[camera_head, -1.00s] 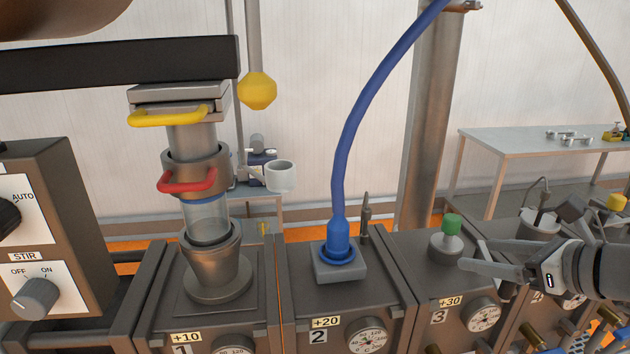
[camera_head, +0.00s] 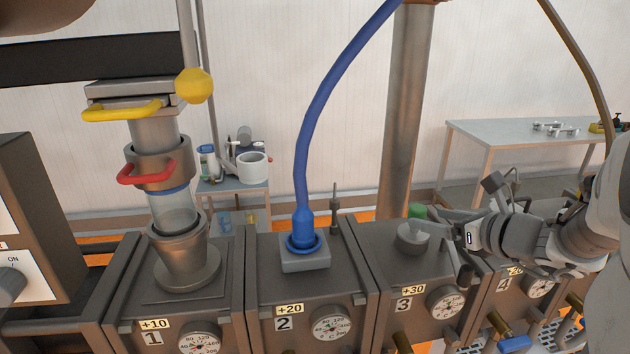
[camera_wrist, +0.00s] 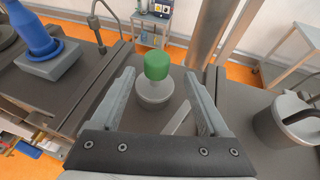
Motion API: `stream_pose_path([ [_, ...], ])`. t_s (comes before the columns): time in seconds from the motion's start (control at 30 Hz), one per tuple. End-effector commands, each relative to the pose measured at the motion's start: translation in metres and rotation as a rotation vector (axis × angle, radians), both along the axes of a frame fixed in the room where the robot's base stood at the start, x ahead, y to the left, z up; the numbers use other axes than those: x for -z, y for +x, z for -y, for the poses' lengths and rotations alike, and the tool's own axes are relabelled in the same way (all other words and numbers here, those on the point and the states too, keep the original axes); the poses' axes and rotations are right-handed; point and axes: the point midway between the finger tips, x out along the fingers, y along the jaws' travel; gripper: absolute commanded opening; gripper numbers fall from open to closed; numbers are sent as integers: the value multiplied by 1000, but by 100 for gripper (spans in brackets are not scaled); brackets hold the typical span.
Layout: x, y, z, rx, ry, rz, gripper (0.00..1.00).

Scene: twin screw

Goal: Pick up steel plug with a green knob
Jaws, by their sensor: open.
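The steel plug (camera_head: 411,237) with its green knob (camera_head: 417,211) sits on top of the block marked 3. In the wrist view the green knob (camera_wrist: 157,65) stands upright above the round steel plug body (camera_wrist: 155,92), between and just beyond my finger tips. My gripper (camera_wrist: 160,82) is open, with one finger on each side of the plug, and holds nothing. In the head view my gripper (camera_head: 440,227) comes in from the right at the plug and partly covers it.
A blue hose (camera_head: 318,120) plugs into block 2, left of the plug. A glass and steel column (camera_head: 174,205) stands on block 1. A thin metal rod (camera_head: 335,205) stands behind block 2. A side table (camera_head: 490,140) is at the back right.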

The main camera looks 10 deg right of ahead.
Motion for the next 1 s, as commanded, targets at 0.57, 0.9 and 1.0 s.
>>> stream_pose_path([
  [0.57, 29, 57, -24, -3, 1, 0, 78],
  [0.9, 34, 70, -27, -1, -2, 1, 78],
  [1.0, 34, 70, -27, -1, -2, 1, 70],
])
